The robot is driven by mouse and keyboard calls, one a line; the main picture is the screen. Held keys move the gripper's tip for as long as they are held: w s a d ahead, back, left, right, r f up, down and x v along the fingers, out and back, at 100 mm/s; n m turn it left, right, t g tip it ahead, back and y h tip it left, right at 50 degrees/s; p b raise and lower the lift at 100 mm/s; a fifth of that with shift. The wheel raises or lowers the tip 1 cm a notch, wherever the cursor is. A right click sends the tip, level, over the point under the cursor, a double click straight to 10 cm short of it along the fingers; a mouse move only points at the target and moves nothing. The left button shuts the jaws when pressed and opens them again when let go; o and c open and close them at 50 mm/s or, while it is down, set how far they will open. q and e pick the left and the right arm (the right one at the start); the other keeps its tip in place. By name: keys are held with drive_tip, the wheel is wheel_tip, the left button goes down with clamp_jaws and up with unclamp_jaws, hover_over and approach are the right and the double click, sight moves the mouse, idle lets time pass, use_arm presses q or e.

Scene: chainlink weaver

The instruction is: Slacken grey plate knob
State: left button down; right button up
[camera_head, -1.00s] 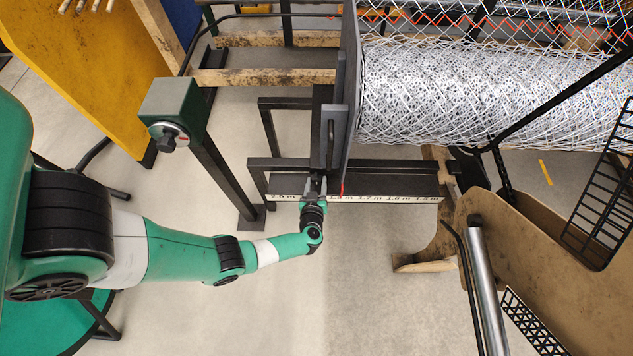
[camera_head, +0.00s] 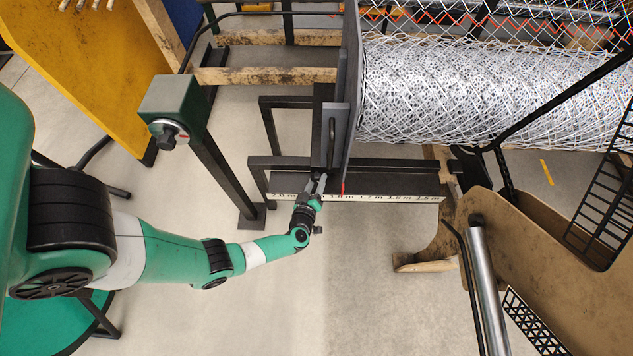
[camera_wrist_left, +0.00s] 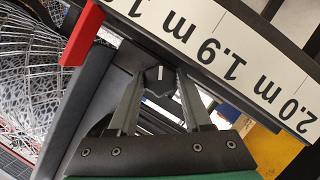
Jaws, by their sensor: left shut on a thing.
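The grey plate (camera_head: 351,95) stands upright at the left end of the white mesh roll in the head view, with a handle on its bracket. Its small dark knob (camera_wrist_left: 160,79), with a white mark on its face, sits below the plate near the scale. My left gripper (camera_head: 317,181) reaches it from the front. In the left wrist view, the two fingers of this gripper (camera_wrist_left: 161,82) are shut on the knob, one on each side. The knob is mostly hidden by the fingers in the head view. My right gripper is not in view.
A white length scale (camera_head: 390,199) runs along the rail below the plate, with a red pointer (camera_wrist_left: 82,36) beside it. A green box with a dial (camera_head: 172,112) stands on a post to the left. Brown panels (camera_head: 550,250) fill the right. The floor in front is clear.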

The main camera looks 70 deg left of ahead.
use_arm(q)
drive_tip(key=shift+c, duration=1.8)
unclamp_jaws()
drive_tip(key=shift+s+d+r, duration=0.1)
drive_tip(key=shift+d+r, duration=0.05)
drive_tip(key=p+v, duration=0.6)
drive_tip(key=v, duration=0.5)
drive_tip(key=shift+s, duration=0.1)
